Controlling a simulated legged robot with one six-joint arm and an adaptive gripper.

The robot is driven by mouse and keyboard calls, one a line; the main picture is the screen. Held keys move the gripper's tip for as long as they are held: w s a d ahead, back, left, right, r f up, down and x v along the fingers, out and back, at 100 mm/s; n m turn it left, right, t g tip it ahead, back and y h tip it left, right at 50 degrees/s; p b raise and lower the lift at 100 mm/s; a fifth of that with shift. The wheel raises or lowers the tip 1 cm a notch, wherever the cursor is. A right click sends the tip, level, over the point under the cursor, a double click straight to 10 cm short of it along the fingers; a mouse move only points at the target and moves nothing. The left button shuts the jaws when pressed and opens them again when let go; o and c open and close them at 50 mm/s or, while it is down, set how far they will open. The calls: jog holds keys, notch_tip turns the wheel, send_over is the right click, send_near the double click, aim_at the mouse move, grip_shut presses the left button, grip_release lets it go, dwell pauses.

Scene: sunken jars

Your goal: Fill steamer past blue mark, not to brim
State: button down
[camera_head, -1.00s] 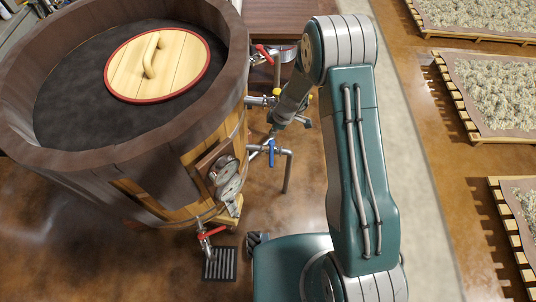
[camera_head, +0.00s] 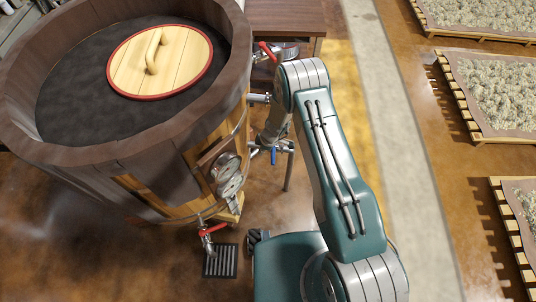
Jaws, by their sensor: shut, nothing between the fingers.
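The steamer (camera_head: 110,150) is a large round wooden vat at the left, with a dark fill inside and a pale round lid (camera_head: 160,60) with a red rim lying over it. I cannot make out a blue mark. A pipe at its right side carries a blue valve handle (camera_head: 273,156), which points downward. My gripper (camera_head: 266,141) is shut, beside the vat and close to the pipe and blue handle. It is small and partly hidden by my arm, so I cannot tell whether it touches them.
A red-handled valve (camera_head: 213,229) is low on the vat above a floor grate (camera_head: 220,261). Another red handle (camera_head: 266,51) is higher, near a brown table (camera_head: 287,18). Trays of pale fluffy material (camera_head: 499,94) stand at the right. The floor between is clear.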

aim_at(274, 155)
jog(key=d+f, duration=0.2)
jog(key=f, duration=0.1)
jog(key=shift+d+f, duration=0.1)
jog(key=shift+d, duration=0.2)
jog(key=shift+s+d, duration=0.2)
jog(key=shift+d, duration=0.35)
dwell(0.9)
jog(key=shift+d, duration=0.6)
jog(key=shift+w+d, duration=0.1)
jog(key=shift+d, duration=1.1)
